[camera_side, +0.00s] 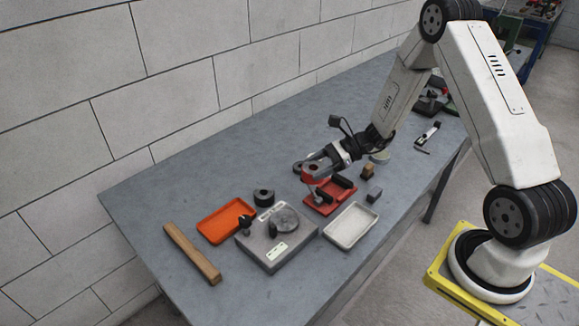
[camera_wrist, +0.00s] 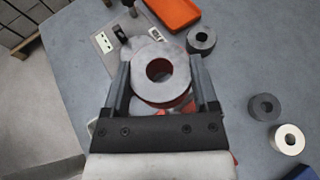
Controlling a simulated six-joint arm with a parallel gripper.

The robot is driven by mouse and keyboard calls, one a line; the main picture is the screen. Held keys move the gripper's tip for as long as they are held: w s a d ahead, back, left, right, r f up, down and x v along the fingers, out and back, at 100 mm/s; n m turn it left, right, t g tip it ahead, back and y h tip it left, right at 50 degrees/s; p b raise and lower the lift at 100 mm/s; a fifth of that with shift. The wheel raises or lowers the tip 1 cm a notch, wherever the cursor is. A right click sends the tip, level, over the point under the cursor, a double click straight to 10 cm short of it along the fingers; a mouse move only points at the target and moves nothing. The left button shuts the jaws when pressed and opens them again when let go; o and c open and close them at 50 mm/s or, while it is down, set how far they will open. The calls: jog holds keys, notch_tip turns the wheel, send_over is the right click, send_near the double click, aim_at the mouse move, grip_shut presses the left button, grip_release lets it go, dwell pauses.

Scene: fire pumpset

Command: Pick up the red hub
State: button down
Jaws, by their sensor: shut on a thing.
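The red hub (camera_side: 315,172) is a short ring-shaped part. In the wrist view the hub (camera_wrist: 161,68) shows a grey top face with a round hole and a red side below. My gripper (camera_wrist: 161,80) has one finger on each side of it and is shut on it. In the side view my gripper (camera_side: 318,168) holds the hub above the red tray (camera_side: 327,209). The hub's underside and any gap to the tray are hard to make out.
A grey fixture (camera_side: 277,252) with a round disc, an orange tray (camera_side: 226,214), a dark ring (camera_side: 264,196), a white tray (camera_side: 351,227) and a wooden bar (camera_side: 192,254) are nearby.

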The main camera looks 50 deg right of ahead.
jog(key=shift+s+r, duration=0.3)
jog(key=shift+s, duration=0.25)
jog(key=shift+a, duration=0.1)
